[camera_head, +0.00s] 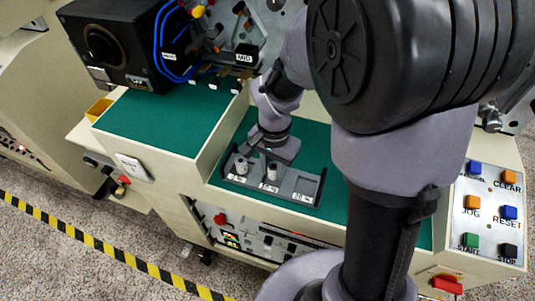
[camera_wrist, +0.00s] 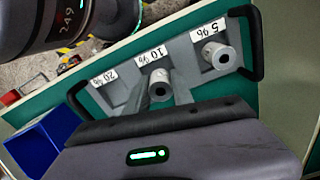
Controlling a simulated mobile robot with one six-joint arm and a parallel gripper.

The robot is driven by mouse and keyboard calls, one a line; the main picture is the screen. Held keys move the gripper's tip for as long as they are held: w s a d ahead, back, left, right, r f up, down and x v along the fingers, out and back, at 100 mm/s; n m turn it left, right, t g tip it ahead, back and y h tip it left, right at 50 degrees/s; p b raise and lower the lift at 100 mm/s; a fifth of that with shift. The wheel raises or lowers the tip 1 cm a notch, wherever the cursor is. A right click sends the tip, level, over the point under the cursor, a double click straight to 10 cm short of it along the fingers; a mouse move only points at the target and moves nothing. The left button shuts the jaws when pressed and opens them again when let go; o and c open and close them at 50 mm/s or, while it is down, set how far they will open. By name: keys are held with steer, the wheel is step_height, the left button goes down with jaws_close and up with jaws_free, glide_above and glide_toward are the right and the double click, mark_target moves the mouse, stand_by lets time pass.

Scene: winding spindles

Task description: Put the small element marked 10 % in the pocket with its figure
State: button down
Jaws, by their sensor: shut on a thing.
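A grey tray (camera_head: 304,181) (camera_wrist: 190,74) with black end handles lies on the green worktop. Its pockets carry labels 5 %, 10 % and 20 %, which read upside down in the wrist view. Another cylindrical element (camera_head: 241,166) (camera_wrist: 215,49) stands upright in the 5 % pocket. The 20 % pocket looks empty.
A blue bin (camera_wrist: 42,138) shows at the lower left of the wrist view. A raised cream wall (camera_head: 217,138) borders the worktop left of the tray. A button panel (camera_head: 489,212) is on the right.

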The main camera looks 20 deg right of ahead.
mark_target(273, 170)
steer(key=shift+f, duration=1.05)
steer(key=c, duration=1.1)
jaws_free()
steer(key=shift+r, duration=0.1)
step_height(273, 170, up, 15)
steer(key=p, duration=0.5)
steer(key=s+a+r+n+t+y, duration=0.1)
steer(key=s+a+r+n+t, duration=0.1)
steer(key=s, duration=0.4)
steer(key=s+a+r+n+t+y, duration=0.1)
steer(key=s+r+n+t, duration=0.2)
steer(key=s+r, duration=0.3)
steer(key=shift+s+a+r+t, duration=0.2)
steer(key=shift+s+a+t, duration=0.15)
steer(key=shift+a+t, duration=0.05)
